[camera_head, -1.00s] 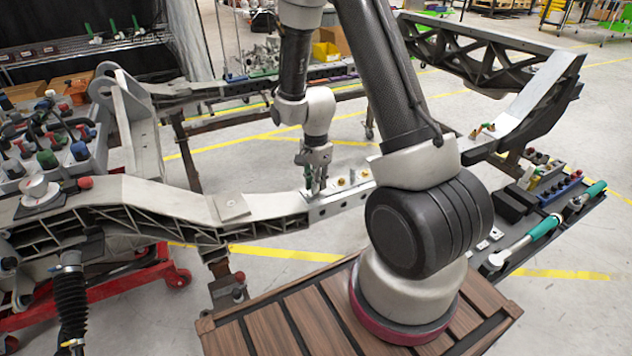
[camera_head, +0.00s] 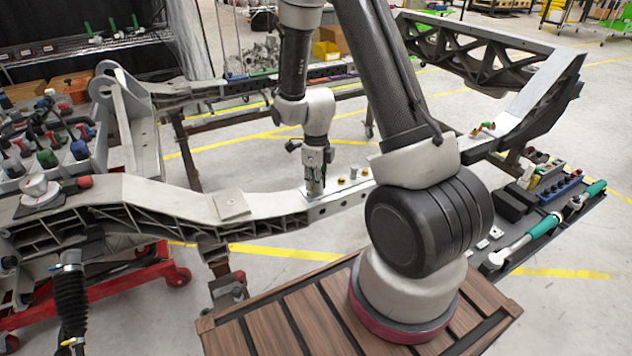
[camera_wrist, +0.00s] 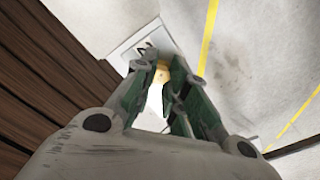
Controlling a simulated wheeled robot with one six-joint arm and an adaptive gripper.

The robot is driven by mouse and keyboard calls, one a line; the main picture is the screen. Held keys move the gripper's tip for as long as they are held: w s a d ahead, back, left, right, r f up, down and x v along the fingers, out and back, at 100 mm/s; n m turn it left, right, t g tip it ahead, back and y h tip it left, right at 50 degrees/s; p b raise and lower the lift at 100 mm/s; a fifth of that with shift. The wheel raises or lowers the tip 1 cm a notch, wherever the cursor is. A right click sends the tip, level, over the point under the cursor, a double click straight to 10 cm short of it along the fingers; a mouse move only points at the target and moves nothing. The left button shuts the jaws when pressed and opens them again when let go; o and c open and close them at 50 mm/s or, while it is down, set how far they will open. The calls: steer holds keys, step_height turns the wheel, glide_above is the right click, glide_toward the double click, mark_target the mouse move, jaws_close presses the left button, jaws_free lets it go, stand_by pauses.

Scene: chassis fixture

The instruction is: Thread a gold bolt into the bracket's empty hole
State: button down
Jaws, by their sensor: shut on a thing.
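The bracket (camera_head: 345,198) is a pale metal plate on the frame rail, and a corner of it also shows in the wrist view (camera_wrist: 122,50). My gripper (camera_head: 315,192) points down at the bracket's left end. In the wrist view its green-padded fingers (camera_wrist: 163,82) are close together around a gold bolt (camera_wrist: 163,75). The fingers hide the hole, and I cannot tell how deep the bolt sits. To the right of my gripper, a gold bolt head (camera_head: 341,181), a silver one (camera_head: 354,173) and another gold one (camera_head: 365,172) stand on the bracket.
A flat square pad (camera_head: 231,204) lies on the rail left of the bracket. A tool tray (camera_head: 540,215) with a green-handled wrench (camera_head: 525,240) is at the right. A crowded fixture block (camera_head: 45,140) stands at the left.

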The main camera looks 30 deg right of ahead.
steer(key=shift+s+f+m, duration=0.2)
steer(key=shift+s+m, duration=0.05)
steer(key=shift+m, duration=0.75)
steer(key=m, duration=0.3)
steer(key=c, duration=1.3)
jaws_free()
steer(key=shift+f, duration=0.1)
steer(key=shift+c, duration=0.2)
steer(key=shift+w+r, duration=0.2)
steer(key=shift+r, duration=1.2)
